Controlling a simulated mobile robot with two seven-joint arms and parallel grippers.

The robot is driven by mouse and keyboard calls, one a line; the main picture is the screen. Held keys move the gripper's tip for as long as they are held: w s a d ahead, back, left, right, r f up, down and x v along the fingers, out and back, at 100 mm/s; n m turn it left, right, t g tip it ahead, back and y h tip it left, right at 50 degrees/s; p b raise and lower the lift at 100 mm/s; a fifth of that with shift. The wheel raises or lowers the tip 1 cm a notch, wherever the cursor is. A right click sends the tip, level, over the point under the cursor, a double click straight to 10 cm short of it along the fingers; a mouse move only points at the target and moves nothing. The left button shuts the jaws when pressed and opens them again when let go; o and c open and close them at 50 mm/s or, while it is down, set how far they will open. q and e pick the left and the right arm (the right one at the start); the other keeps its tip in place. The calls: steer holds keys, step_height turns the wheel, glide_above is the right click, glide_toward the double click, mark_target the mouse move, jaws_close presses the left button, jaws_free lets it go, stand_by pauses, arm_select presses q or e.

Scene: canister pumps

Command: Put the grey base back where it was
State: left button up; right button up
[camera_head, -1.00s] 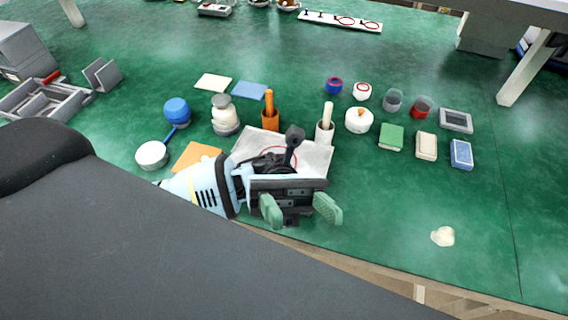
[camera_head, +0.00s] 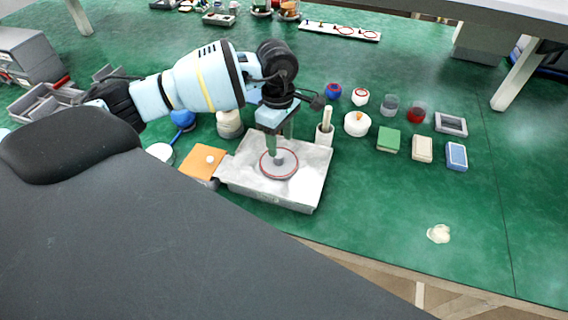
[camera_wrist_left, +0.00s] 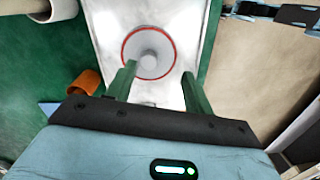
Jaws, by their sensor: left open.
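The grey base (camera_head: 284,168) is a round grey disc with a raised middle. It lies inside a red ring on the pale tray (camera_head: 309,190) in the head view. In the left wrist view the grey base (camera_wrist_left: 150,65) shows its round centre knob, with the red ring around it. My left gripper (camera_head: 279,152) points down over the disc. I cannot tell whether a fingertip touches the base. My right gripper is not in view.
A white holder (camera_head: 324,136) stands behind the tray. An orange pad (camera_head: 198,168) with a pale knob is left of it. An orange cup (camera_wrist_left: 86,82) shows in the wrist view. Several small boxes and jars stand right. The front right is clear except a pale lump (camera_head: 438,234).

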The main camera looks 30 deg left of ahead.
mark_target(279, 159)
arm_select(q)
steer(key=shift+w+a+r+y, duration=0.3)
steer(key=shift+w+a, duration=0.3)
steer(key=shift+a, duration=0.15)
steer(key=shift+f+p, duration=0.3)
steer(key=shift+f, duration=3.65)
jaws_close()
steer(key=shift+r, duration=0.1)
